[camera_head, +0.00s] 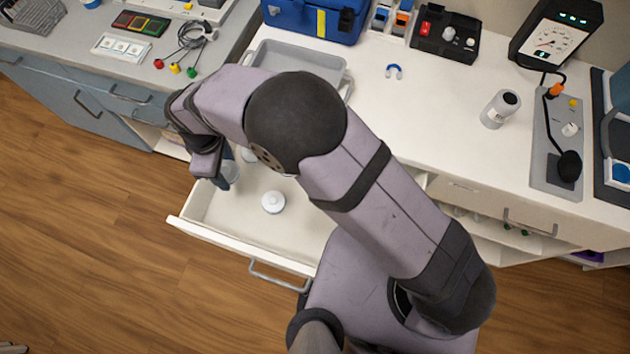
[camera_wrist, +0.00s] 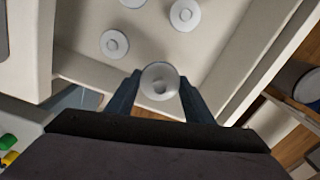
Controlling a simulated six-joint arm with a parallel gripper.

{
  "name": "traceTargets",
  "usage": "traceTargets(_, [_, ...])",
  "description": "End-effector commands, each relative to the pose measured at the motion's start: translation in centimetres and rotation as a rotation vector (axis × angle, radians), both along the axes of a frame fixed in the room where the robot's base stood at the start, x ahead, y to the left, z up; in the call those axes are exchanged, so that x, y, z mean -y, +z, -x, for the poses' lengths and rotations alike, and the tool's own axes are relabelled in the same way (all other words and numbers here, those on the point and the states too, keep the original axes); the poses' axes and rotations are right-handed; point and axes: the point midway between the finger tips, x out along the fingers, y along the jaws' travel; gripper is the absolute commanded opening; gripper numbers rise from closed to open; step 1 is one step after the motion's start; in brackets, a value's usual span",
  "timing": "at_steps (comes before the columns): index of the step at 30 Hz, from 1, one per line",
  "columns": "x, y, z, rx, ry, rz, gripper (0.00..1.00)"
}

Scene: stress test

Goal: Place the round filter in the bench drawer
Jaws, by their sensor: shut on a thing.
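My gripper (camera_wrist: 158,90) is shut on a pale round filter (camera_wrist: 160,80), held between its two dark fingertips in the wrist view. In the head view the held filter (camera_head: 231,172) shows beside my gripper, over the left part of the open bench drawer (camera_head: 240,216). Three similar white round pieces lie on the drawer floor in the wrist view: one at the upper right (camera_wrist: 185,14), one at the left (camera_wrist: 115,43) and one cut by the top edge (camera_wrist: 132,2). My arm hides part of the drawer in the head view.
The drawer's front wall and handle (camera_head: 280,276) face the wooden floor. Free room shows on the drawer floor.

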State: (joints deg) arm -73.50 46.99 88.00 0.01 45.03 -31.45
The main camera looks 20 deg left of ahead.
Motion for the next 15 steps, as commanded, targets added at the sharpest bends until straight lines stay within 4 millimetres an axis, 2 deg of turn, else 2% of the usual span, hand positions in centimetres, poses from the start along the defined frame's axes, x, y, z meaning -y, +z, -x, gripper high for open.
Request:
traceTargets(8, [0.0, -0.4, 0.0, 0.001, 0.0, -0.001, 0.26])
traceTargets(15, [0.0, -3.1, 0.0, 0.0, 0.0, 0.0, 0.26])
